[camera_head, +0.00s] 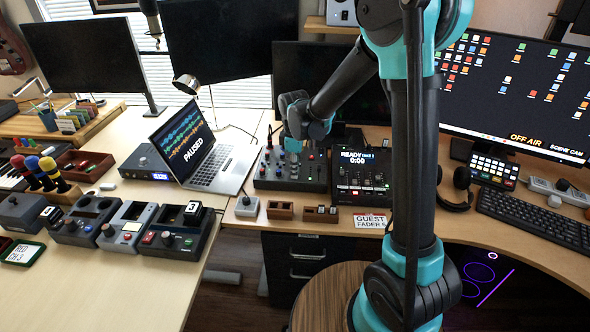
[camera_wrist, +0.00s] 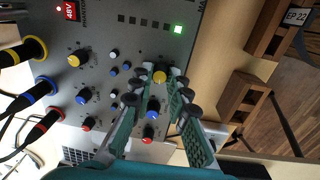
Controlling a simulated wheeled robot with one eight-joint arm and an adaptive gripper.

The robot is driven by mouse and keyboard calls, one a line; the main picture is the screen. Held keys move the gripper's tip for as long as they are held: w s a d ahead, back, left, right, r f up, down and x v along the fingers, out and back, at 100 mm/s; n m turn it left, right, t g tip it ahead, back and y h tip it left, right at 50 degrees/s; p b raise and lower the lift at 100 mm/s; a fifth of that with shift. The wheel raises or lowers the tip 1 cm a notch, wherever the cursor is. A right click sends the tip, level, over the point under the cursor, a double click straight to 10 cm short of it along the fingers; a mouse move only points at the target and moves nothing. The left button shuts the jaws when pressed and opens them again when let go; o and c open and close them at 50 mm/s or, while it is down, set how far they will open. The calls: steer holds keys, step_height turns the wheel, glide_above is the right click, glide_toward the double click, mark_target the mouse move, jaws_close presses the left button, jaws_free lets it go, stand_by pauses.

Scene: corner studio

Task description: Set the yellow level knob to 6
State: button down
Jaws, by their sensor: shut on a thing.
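My gripper (camera_wrist: 160,70) points down at the grey mixer panel (camera_wrist: 100,30), its fingertips closed around a yellow knob (camera_wrist: 159,77) at the far end of a column of knobs. A blue knob (camera_wrist: 153,114) and a red knob (camera_wrist: 147,131) sit in the same column between the fingers. A second yellow knob (camera_wrist: 73,61) sits in another column to the left. Past the held knob, a row of small squares has one lit green square (camera_wrist: 178,29). In the head view my gripper (camera_head: 293,146) is low over the mixer (camera_head: 265,172); the held knob is hidden there.
Yellow, blue and red cable plugs (camera_wrist: 38,48) enter the panel's left side. A laptop reading PAUSED (camera_head: 186,143) stands left of the mixer; a READY screen unit (camera_head: 362,185) stands close on its right. Small wooden holders (camera_head: 281,210) lie in front.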

steer(key=m, duration=1.2)
steer(key=shift+m+h, duration=0.3)
steer(key=shift+m, duration=0.1)
steer(key=m, duration=0.6)
steer(key=shift+w+g, duration=0.1)
steer(key=shift+g, duration=0.3)
steer(key=m, duration=0.6)
steer(key=c, duration=1.5)
jaws_free()
steer(key=shift+o, duration=0.2)
steer(key=shift+r, duration=0.1)
